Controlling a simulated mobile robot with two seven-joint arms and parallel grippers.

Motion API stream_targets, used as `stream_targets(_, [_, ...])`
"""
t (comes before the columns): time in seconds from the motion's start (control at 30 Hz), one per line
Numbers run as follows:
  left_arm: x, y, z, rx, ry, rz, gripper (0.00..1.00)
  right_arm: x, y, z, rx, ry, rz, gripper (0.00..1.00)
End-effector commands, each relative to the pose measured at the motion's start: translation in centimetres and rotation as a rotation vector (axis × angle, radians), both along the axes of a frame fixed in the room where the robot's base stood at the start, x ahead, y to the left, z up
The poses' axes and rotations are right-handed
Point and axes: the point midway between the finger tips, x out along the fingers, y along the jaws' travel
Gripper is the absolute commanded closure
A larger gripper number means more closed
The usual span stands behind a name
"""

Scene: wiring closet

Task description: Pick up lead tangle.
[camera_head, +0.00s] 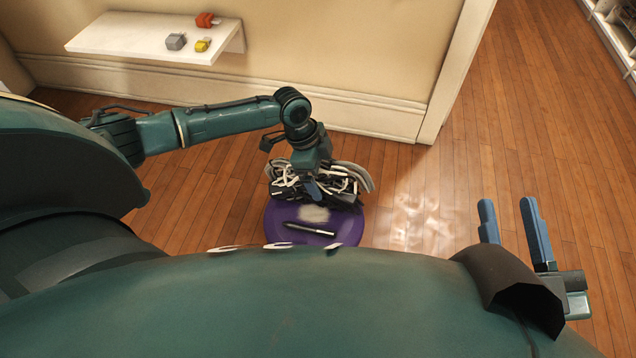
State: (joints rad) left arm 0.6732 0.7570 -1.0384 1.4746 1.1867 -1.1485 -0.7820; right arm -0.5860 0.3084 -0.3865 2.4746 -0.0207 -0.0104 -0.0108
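The lead tangle (345,180), a bundle of white and grey cables with black parts, is at the far edge of a round purple surface (277,231). My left gripper (313,192) reaches down into the tangle. One blue finger shows against the cables; the other is hidden, so I cannot tell whether it is shut on them. I also cannot tell whether the tangle rests on the purple surface or hangs above it. My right gripper (512,215) is at the right, apart from the tangle, with its two blue fingers spread and nothing between them.
A dark pen-like object (309,229) and a pale patch lie on the purple surface. A white wall shelf (130,36) holds a red (206,20), a grey (175,41) and a yellow block (203,45). A wall end stands behind; wooden floor at right is clear.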

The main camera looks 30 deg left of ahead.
Motion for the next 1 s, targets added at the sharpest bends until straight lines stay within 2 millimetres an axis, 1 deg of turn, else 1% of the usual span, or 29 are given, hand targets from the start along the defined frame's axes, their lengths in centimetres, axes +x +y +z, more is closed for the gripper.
stream_targets(0.03, [0.00, 0.01, 0.03, 0.000, 0.000, 0.000, 0.15, -0.03, 0.02, -0.02, -0.003, 0.000, 0.001, 0.64])
stream_targets(0.07, [0.00, 0.02, 0.03, 0.000, 0.000, 0.000, 0.17, -0.04, 0.02, -0.04, -0.003, 0.000, 0.001, 0.64])
stream_targets(0.5, [-0.04, 0.03, 0.01, 0.001, 0.001, 0.000, 0.53, -0.07, 0.07, -0.73, -0.009, 0.014, 0.002, 0.64])
stream_targets(0.73, [-0.05, 0.03, 0.00, 0.001, 0.001, 0.000, 0.72, -0.04, 0.07, -0.75, -0.005, 0.015, -0.001, 0.64])
stream_targets(0.93, [0.03, 0.01, 0.17, -0.001, -0.001, -0.001, 0.72, 0.01, 0.03, -0.60, 0.001, 0.015, -0.005, 0.64])
stream_targets(1.0, [0.05, 0.01, 0.57, -0.001, -0.001, -0.001, 0.72, 0.02, 0.03, -0.34, 0.000, 0.013, -0.007, 0.64])
